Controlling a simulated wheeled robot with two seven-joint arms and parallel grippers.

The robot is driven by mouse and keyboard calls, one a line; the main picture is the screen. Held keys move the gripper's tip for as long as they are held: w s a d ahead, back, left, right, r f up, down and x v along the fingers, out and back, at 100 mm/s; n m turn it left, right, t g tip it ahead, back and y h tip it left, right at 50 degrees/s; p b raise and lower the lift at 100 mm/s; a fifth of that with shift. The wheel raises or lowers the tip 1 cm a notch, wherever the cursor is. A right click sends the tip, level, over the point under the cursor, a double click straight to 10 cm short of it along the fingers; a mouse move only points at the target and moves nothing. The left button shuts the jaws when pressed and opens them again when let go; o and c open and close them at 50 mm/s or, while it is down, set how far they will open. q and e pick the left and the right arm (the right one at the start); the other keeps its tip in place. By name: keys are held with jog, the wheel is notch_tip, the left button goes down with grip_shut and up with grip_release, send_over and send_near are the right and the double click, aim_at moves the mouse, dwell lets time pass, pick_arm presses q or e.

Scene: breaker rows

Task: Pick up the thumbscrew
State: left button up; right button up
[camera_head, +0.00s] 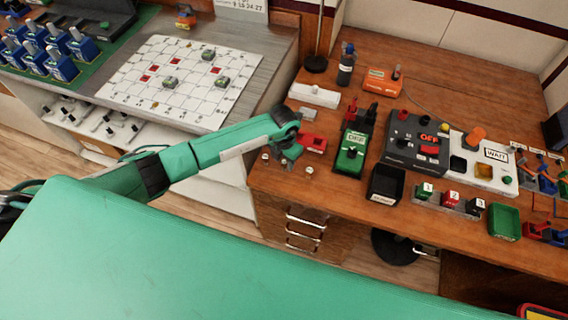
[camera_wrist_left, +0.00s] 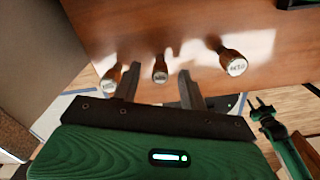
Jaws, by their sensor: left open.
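Three small thumbscrews with pale, marked round heads stand apart in a row along the wooden table's edge. In the left wrist view they are the left one (camera_wrist_left: 111,80), the middle one (camera_wrist_left: 160,70) and the right one (camera_wrist_left: 232,63); their marks are too small to read surely. My left gripper (camera_wrist_left: 159,72) is open, its two fingers on either side of the middle thumbscrew, with no clear contact. In the head view the left gripper (camera_head: 290,153) is over the table's left front corner, with one thumbscrew (camera_head: 309,170) to its right and another (camera_head: 265,156) to its left.
A red device (camera_head: 314,142) lies close to the right of the left gripper, with a green device (camera_head: 351,153) beyond it. A black bin (camera_head: 386,184) and control boxes (camera_head: 416,140) fill the table further right.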

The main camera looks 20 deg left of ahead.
pick_arm(q)
jog(key=shift+c, duration=0.4)
grip_shut()
jog(key=shift+r, duration=0.1)
